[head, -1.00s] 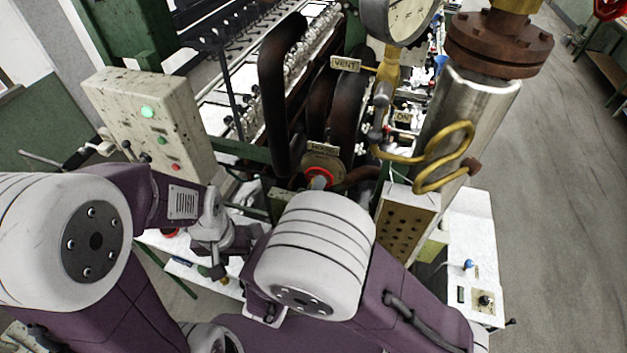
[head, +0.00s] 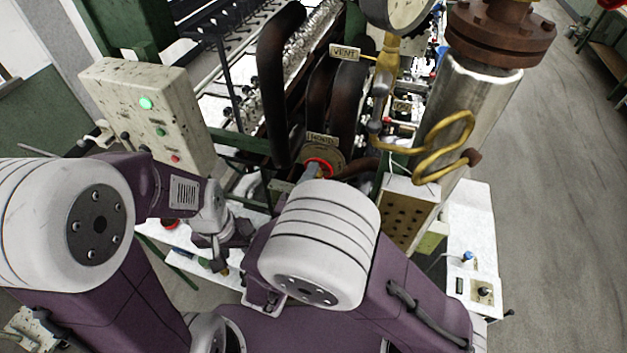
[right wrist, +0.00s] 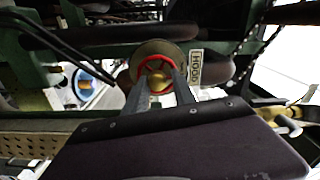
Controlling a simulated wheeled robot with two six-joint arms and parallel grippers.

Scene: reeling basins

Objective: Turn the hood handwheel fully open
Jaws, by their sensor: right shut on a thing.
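The hood handwheel (head: 318,166) is a small red ring in front of a round brownish plate, below the HOOD label. In the right wrist view the handwheel (right wrist: 157,66) shows a red rim and a brass-coloured hub. My right gripper (right wrist: 158,82) has one finger on each side of the wheel's near part and is shut on it. In the head view my right wrist hides most of that gripper and the wheel's lower part. My left gripper (head: 217,258) hangs low to the left, away from the wheel; its jaws are too small to read.
A control box (head: 150,115) with a green lamp stands at the left. Thick dark pipes (head: 275,90) rise behind the wheel. A curled yellow pipe (head: 440,150), a perforated box (head: 408,215) and a steel column (head: 465,105) crowd the right. Open floor (head: 560,200) lies further right.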

